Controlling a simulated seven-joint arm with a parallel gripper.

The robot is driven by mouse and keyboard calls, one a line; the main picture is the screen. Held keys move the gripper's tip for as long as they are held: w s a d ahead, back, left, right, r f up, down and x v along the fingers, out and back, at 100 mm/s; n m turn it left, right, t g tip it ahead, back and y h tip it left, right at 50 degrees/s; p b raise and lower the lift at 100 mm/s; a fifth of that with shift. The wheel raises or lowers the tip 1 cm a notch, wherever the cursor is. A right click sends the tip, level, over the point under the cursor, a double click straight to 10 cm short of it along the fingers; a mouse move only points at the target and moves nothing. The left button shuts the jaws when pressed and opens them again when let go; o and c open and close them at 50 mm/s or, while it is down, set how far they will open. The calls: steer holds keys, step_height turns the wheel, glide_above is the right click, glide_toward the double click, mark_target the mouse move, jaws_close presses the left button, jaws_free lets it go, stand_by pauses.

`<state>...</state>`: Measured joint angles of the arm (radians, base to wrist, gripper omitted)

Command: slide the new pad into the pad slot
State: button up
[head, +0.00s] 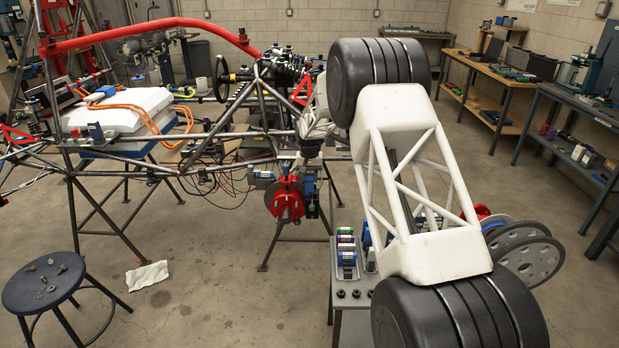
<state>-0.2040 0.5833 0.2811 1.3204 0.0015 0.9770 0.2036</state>
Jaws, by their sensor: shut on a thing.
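My gripper (311,147) is in the middle of the head view, at the end of my arm, just above a red round hub or disc (287,196) on the tube chassis (228,136). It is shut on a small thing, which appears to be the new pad. The held piece is too small and too covered by the gripper to make out. Blue and dark parts (309,183) sit at the right side of the red disc, below my gripper. The pad slot itself cannot be made out here. I cannot tell whether the held piece touches anything.
A grey cart (352,322) with coloured boxes (346,250) and grey discs (526,260) stands at the lower right, partly behind my arm. A blue stool (43,284) holding small parts stands at the lower left. A white cloth (147,275) lies on open floor.

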steer(key=shift+f, duration=0.8)
stand_by(2.5)
steer(key=shift+r, duration=0.8)
steer(key=shift+f, duration=1)
stand_by(2.3)
steer(key=shift+r, duration=0.25)
